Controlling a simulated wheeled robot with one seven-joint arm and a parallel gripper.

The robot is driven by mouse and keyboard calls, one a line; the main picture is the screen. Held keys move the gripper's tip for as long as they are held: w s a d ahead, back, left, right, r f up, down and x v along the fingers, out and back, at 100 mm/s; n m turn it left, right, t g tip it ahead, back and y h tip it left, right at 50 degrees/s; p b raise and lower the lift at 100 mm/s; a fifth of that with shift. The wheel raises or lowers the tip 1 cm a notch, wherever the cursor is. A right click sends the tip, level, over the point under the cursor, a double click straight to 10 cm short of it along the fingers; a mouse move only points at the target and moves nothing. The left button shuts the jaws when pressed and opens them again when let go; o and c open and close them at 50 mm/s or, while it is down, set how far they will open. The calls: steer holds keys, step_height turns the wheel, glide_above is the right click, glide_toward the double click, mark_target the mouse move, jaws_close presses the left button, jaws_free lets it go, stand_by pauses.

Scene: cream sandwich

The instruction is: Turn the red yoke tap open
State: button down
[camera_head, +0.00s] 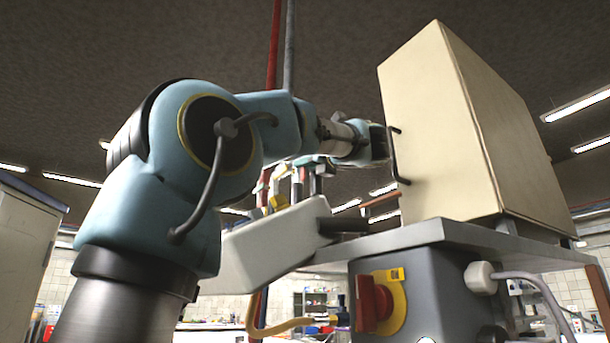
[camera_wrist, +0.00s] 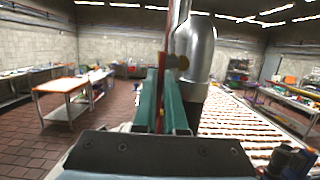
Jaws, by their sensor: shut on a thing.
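In the wrist view my gripper (camera_wrist: 161,88) has its two green fingers close together, with a narrow red piece of the tap (camera_wrist: 162,92) between them. The gripper is shut on this red piece. The fingers hide most of the tap, so its shape and turn angle cannot be told.
A beige box (camera_head: 430,130) with a black handle stands on a grey top (camera_head: 420,238), close to my wrist. A red knob on a yellow plate (camera_head: 390,300) is below. In the wrist view, a wide rack of rows (camera_wrist: 240,125) lies right and an orange-edged table (camera_wrist: 66,92) left.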

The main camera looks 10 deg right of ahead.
stand_by(0.3)
steer(key=c, duration=1.3)
jaws_free()
steer(key=shift+o, duration=0.2)
steer(key=b+v, duration=0.4)
steer(key=v, duration=0.6)
steer(key=shift+s+d, duration=0.15)
steer(key=shift+s, duration=0.2)
steer(key=shift+f, duration=0.15)
